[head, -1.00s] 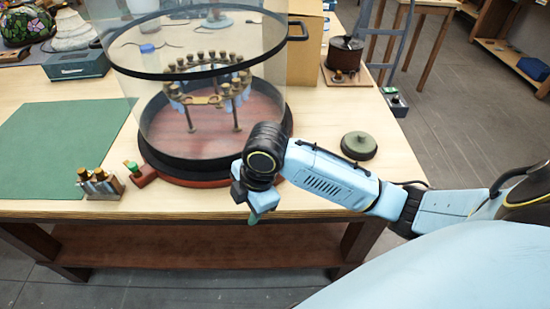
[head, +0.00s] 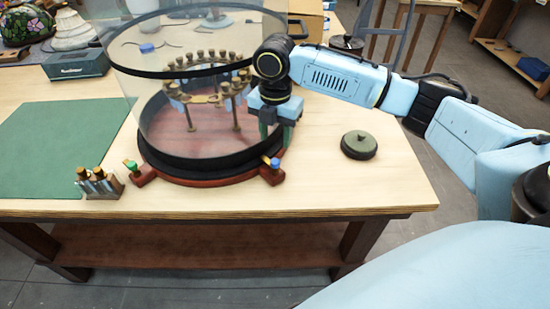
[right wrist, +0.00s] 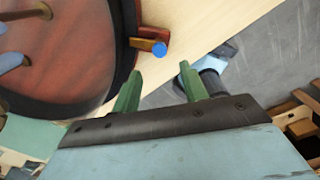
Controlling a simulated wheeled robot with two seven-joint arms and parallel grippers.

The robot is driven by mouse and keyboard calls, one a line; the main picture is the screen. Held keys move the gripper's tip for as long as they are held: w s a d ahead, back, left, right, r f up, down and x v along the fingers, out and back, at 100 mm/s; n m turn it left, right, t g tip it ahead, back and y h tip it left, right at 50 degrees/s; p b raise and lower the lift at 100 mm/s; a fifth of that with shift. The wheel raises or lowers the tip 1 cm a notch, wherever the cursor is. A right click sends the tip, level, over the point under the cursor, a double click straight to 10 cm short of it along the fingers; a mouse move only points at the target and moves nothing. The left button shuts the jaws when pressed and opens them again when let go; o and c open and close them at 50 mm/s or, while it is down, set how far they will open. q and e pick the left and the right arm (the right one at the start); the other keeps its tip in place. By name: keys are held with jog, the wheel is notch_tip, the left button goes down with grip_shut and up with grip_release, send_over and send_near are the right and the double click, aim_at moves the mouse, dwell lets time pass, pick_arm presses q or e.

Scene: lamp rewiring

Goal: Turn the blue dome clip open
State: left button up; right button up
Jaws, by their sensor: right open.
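The blue dome clip (head: 275,163) sits on a red foot (head: 271,176) at the front right of the round dome base. In the right wrist view the blue-tipped clip (right wrist: 159,49) lies just beyond my fingertips, with its brass-coloured bar pointing toward the base. The clear dome (head: 195,115) stands on its dark ring. My right gripper (head: 276,134) is above and behind the clip, fingers pointing down. In the right wrist view the right gripper (right wrist: 160,76) is open, empty and apart from the clip. My left gripper is out of view.
A green clip (head: 131,165) is on another foot at the base's front left. A small holder with brass pieces (head: 98,184) stands beside it. A dark green round lidded object (head: 359,145) is to the right. The tabletop (head: 340,190) in front right is clear.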

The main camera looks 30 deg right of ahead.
aim_at(275, 162)
notch_tip(275, 162, down, 8)
jog(key=shift+f+b, duration=0.2)
jog(key=shift+b, duration=0.15)
grip_shut()
